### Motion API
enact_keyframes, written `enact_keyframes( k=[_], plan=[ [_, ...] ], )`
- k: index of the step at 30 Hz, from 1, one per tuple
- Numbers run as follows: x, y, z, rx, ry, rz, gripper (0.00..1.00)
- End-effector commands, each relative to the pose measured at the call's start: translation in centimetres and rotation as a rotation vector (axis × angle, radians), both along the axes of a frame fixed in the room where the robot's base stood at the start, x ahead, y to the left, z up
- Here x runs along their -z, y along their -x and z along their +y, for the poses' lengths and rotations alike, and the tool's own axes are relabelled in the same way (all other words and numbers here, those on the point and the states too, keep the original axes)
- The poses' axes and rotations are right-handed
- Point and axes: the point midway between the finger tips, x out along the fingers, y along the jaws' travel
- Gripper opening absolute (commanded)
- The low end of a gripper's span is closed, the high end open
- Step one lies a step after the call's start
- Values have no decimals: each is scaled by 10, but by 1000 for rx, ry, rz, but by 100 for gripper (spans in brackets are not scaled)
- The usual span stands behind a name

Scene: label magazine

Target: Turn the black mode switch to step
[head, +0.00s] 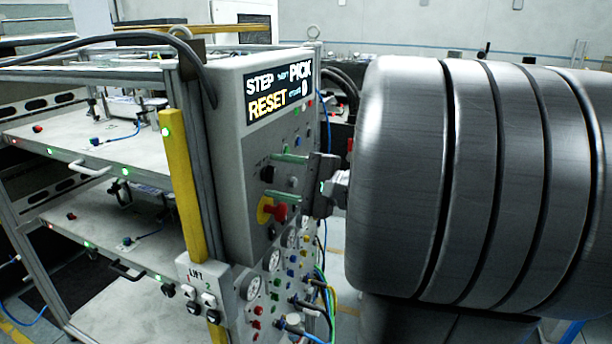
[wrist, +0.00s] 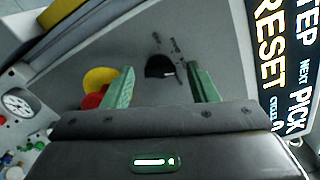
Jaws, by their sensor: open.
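The black mode switch (head: 267,173) is on the upright grey panel of the rack, below the lit sign. In the wrist view the black switch (wrist: 159,67) lies between the two green fingers, with small dark marks on the panel beside it. Which mark it points to is too small to tell. My gripper (head: 271,175) is open, its fingers reaching toward the panel above and below the switch. In the wrist view my gripper (wrist: 160,72) has a gap on both sides of the switch. Whether the fingertips touch the panel cannot be told.
A red and yellow mushroom button (head: 272,210) is just below the lower finger; it also shows in the wrist view (wrist: 98,78). The sign (head: 279,92) reads STEP, NEXT, PICK and RESET. Gauges, small buttons and cables crowd the lower panel. A yellow post (head: 183,185) stands left.

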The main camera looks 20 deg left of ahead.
Motion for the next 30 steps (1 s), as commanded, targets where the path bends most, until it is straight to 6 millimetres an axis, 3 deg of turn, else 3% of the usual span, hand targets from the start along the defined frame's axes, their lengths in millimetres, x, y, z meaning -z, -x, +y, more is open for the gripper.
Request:
enact_keyframes(
  k=[8,30],
  plan=[
    [1,0,-13,3,0,-1,53],
    [1,8,-122,4,0,0,53]
  ],
)
